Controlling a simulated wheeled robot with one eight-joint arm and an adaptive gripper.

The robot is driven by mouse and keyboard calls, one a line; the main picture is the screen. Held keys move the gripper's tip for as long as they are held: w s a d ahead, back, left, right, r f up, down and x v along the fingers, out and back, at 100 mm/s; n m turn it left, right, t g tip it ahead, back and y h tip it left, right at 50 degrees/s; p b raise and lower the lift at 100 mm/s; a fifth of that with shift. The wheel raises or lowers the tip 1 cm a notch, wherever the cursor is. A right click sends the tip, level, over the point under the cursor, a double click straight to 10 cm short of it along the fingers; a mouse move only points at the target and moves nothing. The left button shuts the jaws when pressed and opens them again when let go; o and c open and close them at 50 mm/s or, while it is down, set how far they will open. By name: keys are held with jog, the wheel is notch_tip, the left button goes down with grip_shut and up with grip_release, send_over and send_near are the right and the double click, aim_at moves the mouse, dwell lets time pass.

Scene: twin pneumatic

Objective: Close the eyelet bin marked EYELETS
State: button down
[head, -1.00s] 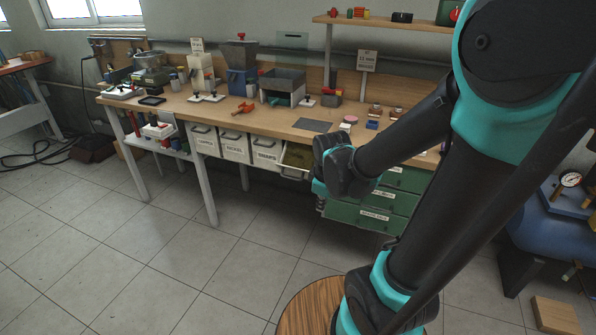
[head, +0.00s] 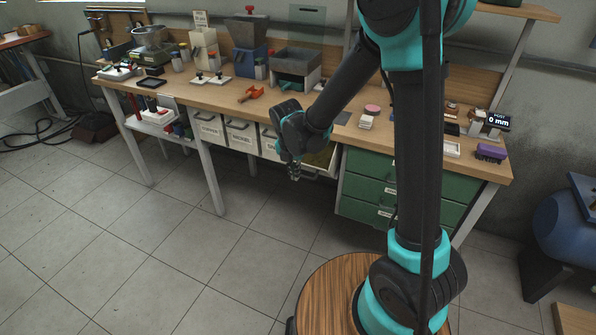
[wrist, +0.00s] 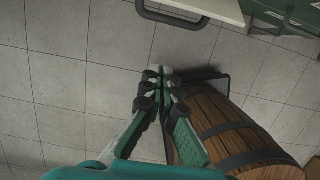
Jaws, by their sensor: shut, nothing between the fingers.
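A pale bin (head: 316,170) is pulled out from under the bench, just left of the green drawers; its inside shows olive. Its label cannot be read here, so I cannot tell from the lettering that it is the EYELETS bin. My gripper (head: 293,175) is shut and empty, pointing down in front of the pulled-out bin, and my wrist hides part of the bin's front. In the wrist view, the gripper's fingertips (wrist: 163,75) are together over the floor, apart from a pale bin front (wrist: 205,8) with a dark handle at the top edge.
Labelled pale bins (head: 241,133) sit pushed in to the left. Green drawers (head: 372,187) stand close on the right. The workbench top (head: 215,92) above carries tools and small machines. A blue tank (head: 565,235) is at far right. Tiled floor in front is clear.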

notch_tip(320, 180, down, 8)
jog(key=w, duration=0.2)
jog(key=w+d+r, duration=0.1)
jog(key=w+r, duration=0.1)
jog(key=shift+w+d, duration=0.3)
jog(key=shift+d, duration=0.05)
